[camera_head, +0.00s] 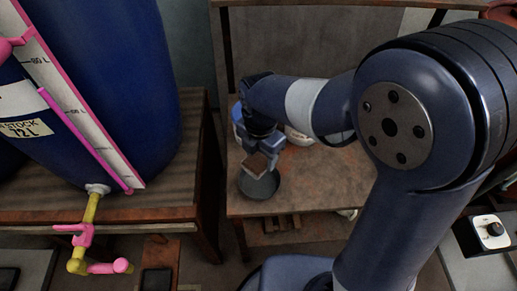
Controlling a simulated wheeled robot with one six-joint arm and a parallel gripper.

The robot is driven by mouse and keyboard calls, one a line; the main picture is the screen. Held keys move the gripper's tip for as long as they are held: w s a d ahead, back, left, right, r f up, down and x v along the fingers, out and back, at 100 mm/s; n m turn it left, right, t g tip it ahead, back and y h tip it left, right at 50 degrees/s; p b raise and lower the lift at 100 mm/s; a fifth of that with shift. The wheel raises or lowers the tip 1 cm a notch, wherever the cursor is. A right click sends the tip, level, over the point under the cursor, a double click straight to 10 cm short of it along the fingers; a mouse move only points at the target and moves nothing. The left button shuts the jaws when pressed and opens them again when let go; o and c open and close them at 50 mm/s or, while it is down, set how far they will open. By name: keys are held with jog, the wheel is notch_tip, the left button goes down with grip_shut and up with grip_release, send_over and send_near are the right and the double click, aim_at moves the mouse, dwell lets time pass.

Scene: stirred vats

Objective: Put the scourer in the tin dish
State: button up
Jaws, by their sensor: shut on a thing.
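My gripper (260,158) is over the wooden table, pointing down. It is shut on the scourer (256,166), a small brown block with a paler edge. The tin dish (262,190) is a round, dark grey dish on the table, near its left front edge. The scourer shows in front of the dish's far rim and seems to be above the dish. I cannot tell how high it is, or whether it touches the dish. My gripper and the scourer hide part of the dish's far side.
A pale object (298,134), partly hidden by my arm, lies farther back on the table (320,190). A large blue vat (120,90) stands on a wooden bench at left, with a yellow and pink tap (85,235) sticking out in front.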

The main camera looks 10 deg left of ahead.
jog(key=b, duration=0.6)
send_over(260, 183)
notch_tip(260, 183, down, 8)
jog(key=shift+r, duration=0.2)
jog(key=o, duration=1)
jog(key=shift+o, duration=0.2)
jog(key=shift+r, duration=0.1)
notch_tip(260, 183, up, 7)
jog(key=p, duration=0.6)
